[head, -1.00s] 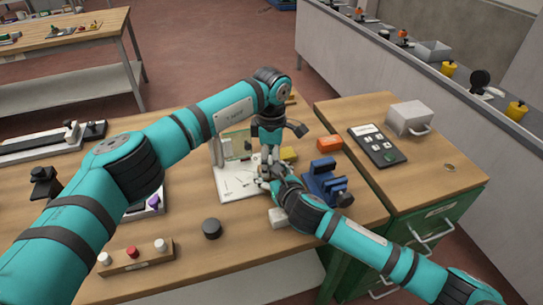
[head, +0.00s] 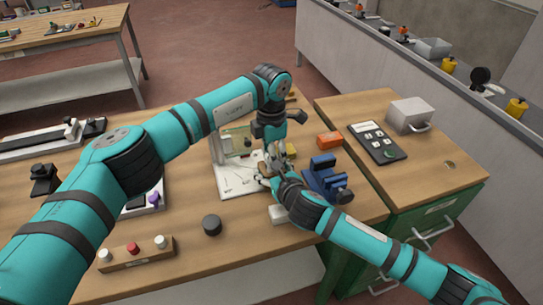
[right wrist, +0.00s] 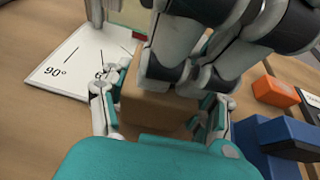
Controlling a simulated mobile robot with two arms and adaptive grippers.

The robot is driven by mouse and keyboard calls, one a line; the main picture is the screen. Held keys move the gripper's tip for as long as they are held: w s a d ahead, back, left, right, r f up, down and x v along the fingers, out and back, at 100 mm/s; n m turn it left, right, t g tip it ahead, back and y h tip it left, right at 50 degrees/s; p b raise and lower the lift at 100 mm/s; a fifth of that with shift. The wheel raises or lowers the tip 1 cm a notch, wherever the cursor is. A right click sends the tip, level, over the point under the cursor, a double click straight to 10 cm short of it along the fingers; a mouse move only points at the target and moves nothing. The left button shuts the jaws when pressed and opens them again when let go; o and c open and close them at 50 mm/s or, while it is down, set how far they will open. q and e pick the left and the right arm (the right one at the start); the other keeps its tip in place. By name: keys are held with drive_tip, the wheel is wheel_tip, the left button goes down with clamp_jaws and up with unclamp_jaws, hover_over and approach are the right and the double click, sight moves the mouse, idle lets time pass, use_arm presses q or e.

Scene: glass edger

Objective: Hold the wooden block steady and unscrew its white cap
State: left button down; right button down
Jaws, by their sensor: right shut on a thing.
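The wooden block (right wrist: 158,112) is a plain brown block in the right wrist view. It stands between the two fingers of my right gripper (right wrist: 160,115), which is shut on it. In the head view my right gripper (head: 268,174) is low over the white board. My left gripper (head: 274,152) comes down from above onto the block's top. In the right wrist view the left gripper's grey fingers (right wrist: 185,78) cover the block's upper part. The white cap is hidden behind them, so I cannot see whether they close on it.
A white angle board (head: 236,184) lies beside the grippers. A blue vise (head: 326,180) and an orange box (head: 329,140) stand to the right. A wooden rack (head: 136,260) with white and red knobs and a black puck (head: 211,225) are in front.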

use_arm(q)
drive_tip(key=shift+n, duration=0.3)
drive_tip(key=c, duration=0.9)
unclamp_jaws()
drive_tip(key=shift+r, duration=2.35)
drive_tip(key=shift+c, duration=0.3)
wheel_tip(320, 180, up, 3)
drive_tip(key=shift+r+m, duration=0.1)
drive_tip(key=shift+m, duration=1)
drive_tip(key=shift+f, duration=3.95)
drive_tip(key=shift+c, duration=0.4)
